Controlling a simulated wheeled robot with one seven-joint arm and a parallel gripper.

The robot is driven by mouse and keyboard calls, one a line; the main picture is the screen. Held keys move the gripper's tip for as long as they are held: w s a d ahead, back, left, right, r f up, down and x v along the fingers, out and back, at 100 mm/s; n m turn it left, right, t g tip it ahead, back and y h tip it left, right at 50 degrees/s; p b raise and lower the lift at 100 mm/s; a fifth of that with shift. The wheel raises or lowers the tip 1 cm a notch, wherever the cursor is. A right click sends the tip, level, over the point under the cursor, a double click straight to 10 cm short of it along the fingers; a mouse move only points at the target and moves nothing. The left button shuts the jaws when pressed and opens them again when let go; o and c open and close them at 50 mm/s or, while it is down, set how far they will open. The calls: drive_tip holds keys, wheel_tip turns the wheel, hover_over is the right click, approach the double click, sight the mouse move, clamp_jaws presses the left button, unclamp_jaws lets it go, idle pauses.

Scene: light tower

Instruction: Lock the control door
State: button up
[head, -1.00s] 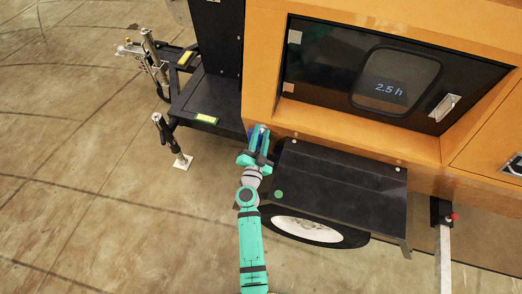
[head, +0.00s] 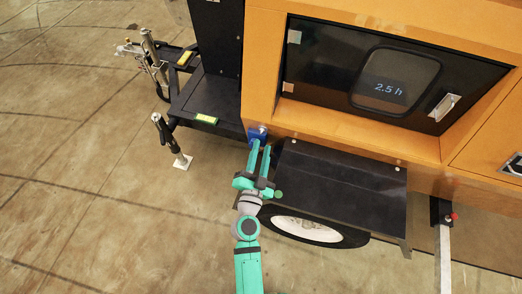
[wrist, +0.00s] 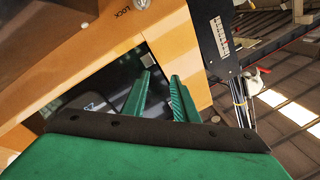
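The control door (head: 330,60) is a dark panel set in the orange housing, with a window reading "2.5 h". It appears closed. A silver latch (head: 444,107) sits at its right side; its lock state cannot be told. My gripper (head: 260,147) is low and left of the door, just below a blue part (head: 258,132) at the housing's lower left corner. Its two green fingers are apart, with nothing visible between them.
A black fender (head: 340,190) over a wheel (head: 310,230) lies right of my gripper. A black platform (head: 210,98) and a support leg (head: 172,142) stand at left. The floor at left is open.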

drive_tip(key=n, duration=0.4)
approach(261, 133)
drive_tip(key=shift+g+h, duration=0.4)
drive_tip(key=shift+h, duration=0.1)
drive_tip(key=x, duration=0.8)
drive_tip(key=shift+a+r, duration=0.1)
drive_tip(key=shift+a, duration=0.2)
drive_tip(key=shift+c, duration=0.4)
clamp_jaws()
